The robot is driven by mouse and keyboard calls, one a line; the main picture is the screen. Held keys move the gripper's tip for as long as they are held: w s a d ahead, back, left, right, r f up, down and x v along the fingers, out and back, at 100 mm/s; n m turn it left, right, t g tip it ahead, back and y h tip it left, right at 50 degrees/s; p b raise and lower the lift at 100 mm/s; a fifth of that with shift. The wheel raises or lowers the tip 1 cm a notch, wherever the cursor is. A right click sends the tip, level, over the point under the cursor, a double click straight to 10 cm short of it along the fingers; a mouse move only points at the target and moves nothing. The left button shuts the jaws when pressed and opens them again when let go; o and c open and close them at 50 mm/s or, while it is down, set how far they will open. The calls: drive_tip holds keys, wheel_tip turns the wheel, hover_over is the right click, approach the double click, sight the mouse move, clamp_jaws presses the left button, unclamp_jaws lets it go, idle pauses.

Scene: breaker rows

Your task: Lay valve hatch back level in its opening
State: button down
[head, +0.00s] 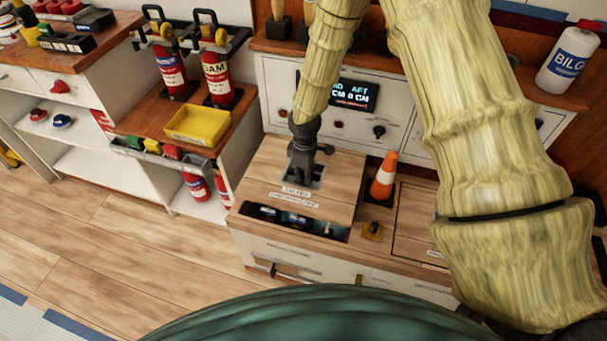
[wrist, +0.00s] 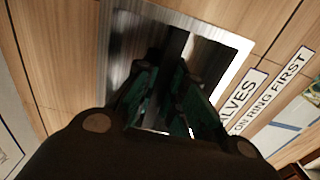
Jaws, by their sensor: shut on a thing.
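The valve hatch (head: 328,190) is a wooden panel with labels near its front edge, in the middle of the head view. It sits off its opening (head: 297,220), which shows as a dark gap with valve parts along the hatch's front side. My gripper (head: 303,176) points down at the metal recess in the hatch and is shut on the hatch's ring, which the fingers hide. In the wrist view my gripper (wrist: 172,100) has its fingers inside the metal-framed recess (wrist: 235,45). Part of the hatch label (wrist: 245,95) shows at the right.
An orange cone (head: 384,178) stands just right of the hatch, with a small yellowish block (head: 372,231) in front of it. A second panel (head: 420,222) lies further right. A yellow tray (head: 200,124) and fire extinguishers (head: 217,72) stand on the left shelf.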

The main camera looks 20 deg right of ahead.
drive_tip(key=shift+r+p, duration=0.15)
drive_tip(key=shift+p, duration=0.15)
wheel_tip(320, 180, down, 6)
drive_tip(key=b, duration=0.2)
idle(0.4)
drive_tip(key=shift+f+b, duration=0.65)
drive_tip(key=shift+f, duration=1.7)
idle(1.1)
drive_tip(key=c, duration=1.4)
unclamp_jaws()
drive_tip(key=shift+r, duration=0.1)
drive_tip(key=shift+s, duration=0.1)
wheel_tip(320, 180, up, 12)
drive_tip(key=shift+f, duration=0.1)
